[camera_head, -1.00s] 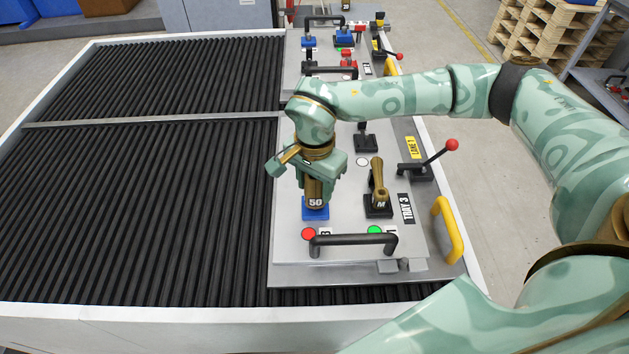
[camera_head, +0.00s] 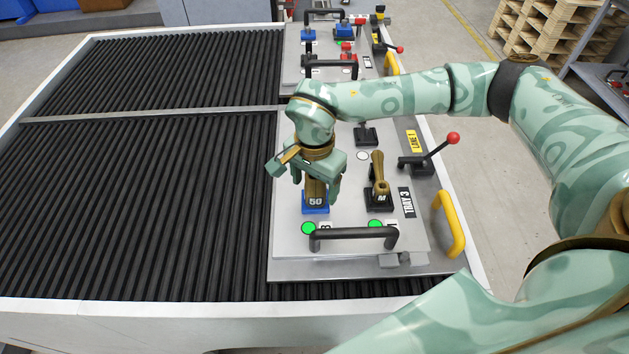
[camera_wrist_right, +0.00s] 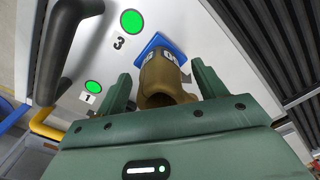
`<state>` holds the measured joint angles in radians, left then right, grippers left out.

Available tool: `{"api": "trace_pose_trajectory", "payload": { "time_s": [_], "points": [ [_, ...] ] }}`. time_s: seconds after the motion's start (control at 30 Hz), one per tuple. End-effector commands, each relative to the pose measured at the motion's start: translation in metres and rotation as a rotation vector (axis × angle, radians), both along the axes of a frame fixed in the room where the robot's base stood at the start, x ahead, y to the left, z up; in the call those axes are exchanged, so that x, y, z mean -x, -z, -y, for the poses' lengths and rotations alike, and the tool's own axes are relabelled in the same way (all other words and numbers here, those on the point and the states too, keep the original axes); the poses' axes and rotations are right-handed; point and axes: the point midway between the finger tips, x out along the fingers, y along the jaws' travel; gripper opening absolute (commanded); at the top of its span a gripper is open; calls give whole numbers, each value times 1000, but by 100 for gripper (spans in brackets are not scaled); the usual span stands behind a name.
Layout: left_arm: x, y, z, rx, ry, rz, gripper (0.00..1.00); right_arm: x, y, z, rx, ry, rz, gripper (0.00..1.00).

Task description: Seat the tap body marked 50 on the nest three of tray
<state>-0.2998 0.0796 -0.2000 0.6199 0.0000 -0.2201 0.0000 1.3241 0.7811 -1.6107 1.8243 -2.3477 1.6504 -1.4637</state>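The tap body marked 50 (camera_head: 316,200) is a brown-bronze piece standing upright on a blue nest (camera_head: 315,209) at the near left of tray 3. In the right wrist view the tap body (camera_wrist_right: 163,78) stands on the blue nest (camera_wrist_right: 158,45), beside a label 3 and a green disc (camera_wrist_right: 132,21). My right gripper (camera_head: 319,188) is over the tap body from above. In the wrist view its fingers (camera_wrist_right: 162,90) are spread, with gaps between them and the tap body. My left gripper is out of view.
Another brown tap body marked M (camera_head: 379,175) stands on a black nest to the right. A black handle (camera_head: 353,238) crosses the tray's near edge. A red-knobbed lever (camera_head: 452,138) and a yellow handle (camera_head: 449,228) are at the right. Black rollers (camera_head: 150,210) lie left.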

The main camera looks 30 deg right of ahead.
Motion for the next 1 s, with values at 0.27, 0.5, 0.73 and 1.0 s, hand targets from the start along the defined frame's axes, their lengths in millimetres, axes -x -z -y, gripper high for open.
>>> {"api": "trace_pose_trajectory", "payload": {
  "time_s": [0.27, 0.5, 0.73, 1.0],
  "points": [
    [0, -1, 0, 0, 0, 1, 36, 0, -4, 0, 0, 0, -1, 70],
    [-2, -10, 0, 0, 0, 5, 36, -1, -55, 0, 0, -1, 6, 70],
    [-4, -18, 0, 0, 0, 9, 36, 0, -117, 0, 0, -1, 4, 70],
    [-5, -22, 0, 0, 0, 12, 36, 0, -158, 0, 0, -1, 1, 70]
  ]
}}
